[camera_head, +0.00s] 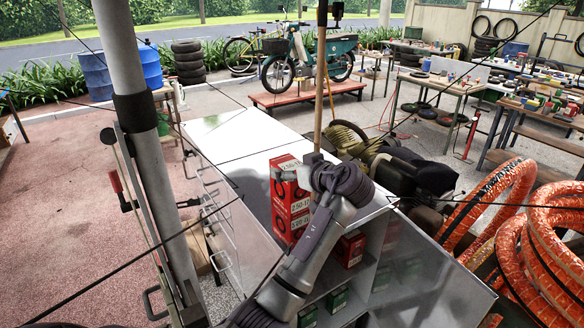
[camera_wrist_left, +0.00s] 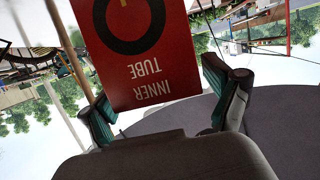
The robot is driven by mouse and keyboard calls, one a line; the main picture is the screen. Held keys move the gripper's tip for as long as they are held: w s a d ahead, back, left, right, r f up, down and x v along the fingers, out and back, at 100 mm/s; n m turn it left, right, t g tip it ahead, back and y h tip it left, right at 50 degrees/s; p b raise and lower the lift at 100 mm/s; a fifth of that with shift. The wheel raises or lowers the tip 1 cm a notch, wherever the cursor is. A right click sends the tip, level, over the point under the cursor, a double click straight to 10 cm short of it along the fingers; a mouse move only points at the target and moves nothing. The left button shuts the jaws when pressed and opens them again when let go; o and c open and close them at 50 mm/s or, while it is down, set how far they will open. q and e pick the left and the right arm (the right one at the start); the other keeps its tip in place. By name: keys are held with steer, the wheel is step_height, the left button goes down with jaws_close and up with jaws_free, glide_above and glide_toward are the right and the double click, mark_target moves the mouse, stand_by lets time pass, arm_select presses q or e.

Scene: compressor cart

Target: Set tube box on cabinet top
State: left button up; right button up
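A tall red tube box (camera_head: 290,197) with white labels stands upright in the head view, over the bare grey cabinet top (camera_head: 225,130). My left gripper (camera_head: 322,170) is at its upper right side, partly hidden by my own wrist. In the left wrist view the red box (camera_wrist_left: 150,60), printed INNER TUBE upside down, lies between the two fingers of my left gripper (camera_wrist_left: 158,95). The fingers are spread about as wide as the box; whether both touch it is unclear. Whether its base rests on the top is hard to tell. My right gripper is not in view.
More red boxes (camera_head: 350,248) and green boxes (camera_head: 337,299) sit on shelves below the cabinet top. A compressor (camera_head: 395,172) stands behind right; orange hose coils (camera_head: 545,240) lie at the right. The far left part of the cabinet top is clear.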

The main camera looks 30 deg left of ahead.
arm_select(q)
steer(key=shift+r, duration=0.1)
steer(key=shift+d, duration=0.25)
steer(key=b+v, duration=0.4)
steer(key=v, duration=0.7)
steer(key=shift+s+d+r, duration=0.15)
steer(key=shift+d+r, duration=0.05)
